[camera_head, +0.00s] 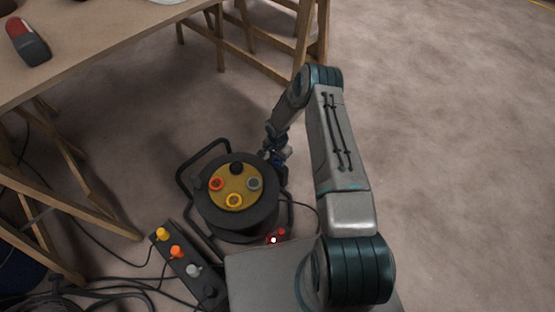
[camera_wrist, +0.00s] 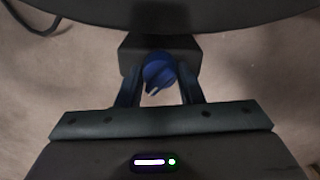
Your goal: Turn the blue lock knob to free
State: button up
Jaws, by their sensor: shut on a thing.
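The blue lock knob (camera_wrist: 159,72) sits on a dark block (camera_wrist: 128,52) below the rim of the cable reel. A pale pointer mark on the knob points down and slightly left in the wrist view. My gripper (camera_wrist: 160,84) has one finger on each side of the knob and is shut on it. In the head view my gripper (camera_head: 277,156) is at the far right side of the black cable reel (camera_head: 240,226), low down. The knob is hard to make out there, mostly hidden by the wrist.
The reel's yellow top (camera_head: 233,180) carries several round sockets. A power strip (camera_head: 187,262) with coloured plugs and loose cables lie at the lower left. A wooden table (camera_head: 90,45) stands upper left, with a red and grey tool (camera_head: 28,42) on it. Floor at right is clear.

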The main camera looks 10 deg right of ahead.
aim_at(278, 159)
jog(key=n+b, duration=0.1)
jog(key=n, duration=0.3)
jog(key=n+b, duration=0.1)
jog(key=n, duration=0.3)
jog(key=n+b, duration=0.1)
jog(key=n, duration=0.3)
jog(key=shift+n, duration=2.2)
jog(key=shift+d, duration=0.1)
jog(key=o, duration=1)
jog(key=shift+c, duration=0.2)
jog(key=shift+r, duration=0.15)
notch_tip(278, 159, up, 14)
jog(key=p, duration=0.4)
jog(key=shift+f+p, duration=0.25)
jog(key=shift+p, duration=0.1)
